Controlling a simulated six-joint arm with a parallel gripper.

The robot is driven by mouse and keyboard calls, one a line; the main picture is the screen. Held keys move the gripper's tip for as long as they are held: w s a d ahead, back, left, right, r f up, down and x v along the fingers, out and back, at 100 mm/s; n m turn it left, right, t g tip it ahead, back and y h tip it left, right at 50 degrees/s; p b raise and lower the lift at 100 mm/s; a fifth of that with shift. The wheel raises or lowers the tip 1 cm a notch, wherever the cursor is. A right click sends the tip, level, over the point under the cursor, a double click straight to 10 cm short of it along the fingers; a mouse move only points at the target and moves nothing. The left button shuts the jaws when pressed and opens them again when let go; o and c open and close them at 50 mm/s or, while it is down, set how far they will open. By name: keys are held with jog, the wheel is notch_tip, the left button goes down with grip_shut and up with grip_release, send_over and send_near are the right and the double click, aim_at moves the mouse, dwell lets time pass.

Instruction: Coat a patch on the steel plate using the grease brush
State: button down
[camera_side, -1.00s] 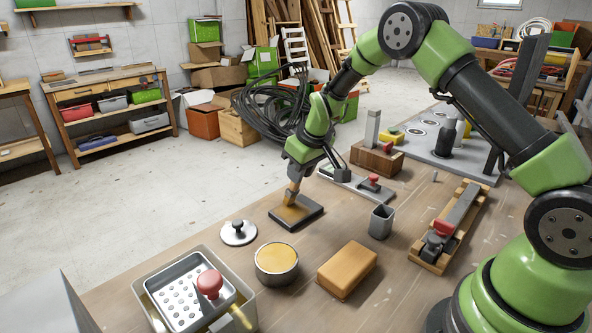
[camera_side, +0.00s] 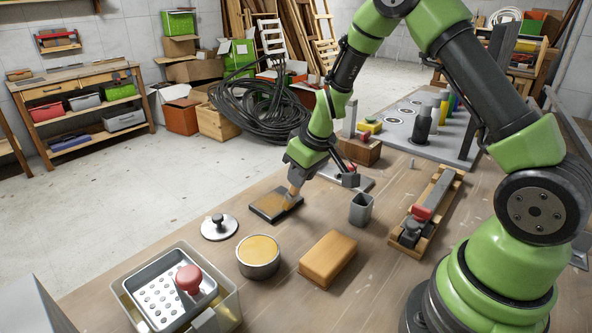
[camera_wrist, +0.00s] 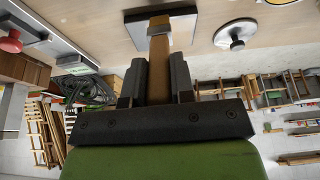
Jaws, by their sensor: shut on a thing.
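My gripper (camera_side: 299,172) is shut on the grease brush (camera_side: 295,189) and holds it tilted over the steel plate (camera_side: 261,213). The brush's lower end meets the plate towards its right side, as far as I can tell. In the wrist view the brush (camera_wrist: 159,42) stands between the two fingers and hides part of the plate (camera_wrist: 186,24). An open round tin of yellow grease (camera_side: 258,256) stands in front of the plate.
A round lid with a knob (camera_side: 219,227) lies left of the plate. An orange-brown block (camera_side: 328,258) and a grey square cup (camera_side: 361,209) stand to the right. A basin with a perforated tray (camera_side: 170,292) is at the front left. A wooden rail fixture (camera_side: 428,208) lies farther right.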

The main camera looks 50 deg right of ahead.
jog(key=shift+w+d+f, duration=0.1)
jog(key=shift+w+d, duration=0.15)
jog(key=shift+w, duration=0.4)
jog(key=shift+w+d+f, duration=0.1)
jog(key=shift+w+d, duration=0.2)
jog(key=shift+w, duration=0.35)
jog(key=shift+w+d, duration=0.25)
jog(key=shift+w, duration=0.4)
jog(key=s, duration=0.2)
jog(key=s+d, duration=0.1)
jog(key=s, duration=0.1)
jog(key=shift+d+r, duration=0.1)
jog(key=shift+r, duration=0.05)
dwell(0.5)
jog(key=shift+r, duration=0.1)
jog(key=shift+r, duration=2.95)
jog(key=shift+r, duration=0.1)
jog(key=shift+r, duration=1.4)
